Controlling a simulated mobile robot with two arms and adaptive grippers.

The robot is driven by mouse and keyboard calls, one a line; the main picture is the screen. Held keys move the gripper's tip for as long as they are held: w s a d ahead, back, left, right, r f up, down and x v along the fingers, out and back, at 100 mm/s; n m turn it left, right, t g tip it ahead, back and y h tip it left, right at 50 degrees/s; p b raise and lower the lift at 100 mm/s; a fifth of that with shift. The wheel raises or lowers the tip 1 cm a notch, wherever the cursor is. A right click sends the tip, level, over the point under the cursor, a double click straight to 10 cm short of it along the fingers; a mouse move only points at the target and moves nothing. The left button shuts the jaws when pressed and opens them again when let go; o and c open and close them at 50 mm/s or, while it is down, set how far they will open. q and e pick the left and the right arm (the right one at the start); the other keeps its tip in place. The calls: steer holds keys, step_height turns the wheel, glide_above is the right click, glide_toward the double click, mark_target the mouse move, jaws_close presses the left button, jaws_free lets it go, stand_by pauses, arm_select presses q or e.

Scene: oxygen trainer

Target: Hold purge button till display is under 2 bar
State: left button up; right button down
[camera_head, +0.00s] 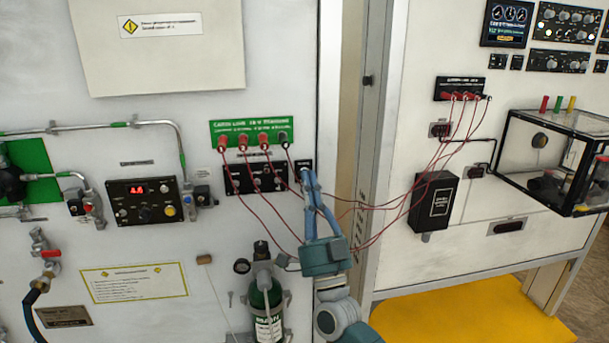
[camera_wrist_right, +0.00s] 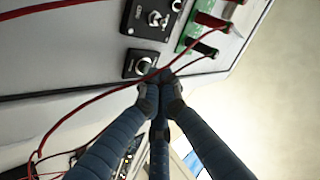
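The black display panel (camera_head: 143,202) is on the white wall at the left in the head view. Its red digits look like 4.6, but they are blurred. My right gripper (camera_head: 306,175) is raised in front of the wall, right of the green socket strip. Its blue fingers are drawn together, with nothing seen between them. In the wrist view the right gripper's tips (camera_wrist_right: 158,92) are close to a small black control plate (camera_wrist_right: 141,65). I cannot read its label or tell whether it is the purge button, nor whether the tips touch it. My left gripper is not in view.
Red cables (camera_head: 258,212) hang from the green socket strip (camera_head: 251,132) and pass close to my right gripper. A green gas cylinder (camera_head: 265,298) stands below, left of my right arm. A second panel with a clear box (camera_head: 555,150) is at the right.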

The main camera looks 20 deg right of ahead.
steer(key=shift+w, duration=0.35)
stand_by(0.5)
steer(key=shift+s+r, duration=0.1)
steer(key=shift+s, duration=0.05)
stand_by(1.5)
steer(key=shift+s, duration=0.65)
steer(key=s+p, duration=0.1)
steer(key=s, duration=0.2)
steer(key=s+p, duration=0.1)
steer(key=s, duration=0.1)
steer(key=shift+a+p, duration=0.25)
steer(key=shift+p, duration=0.1)
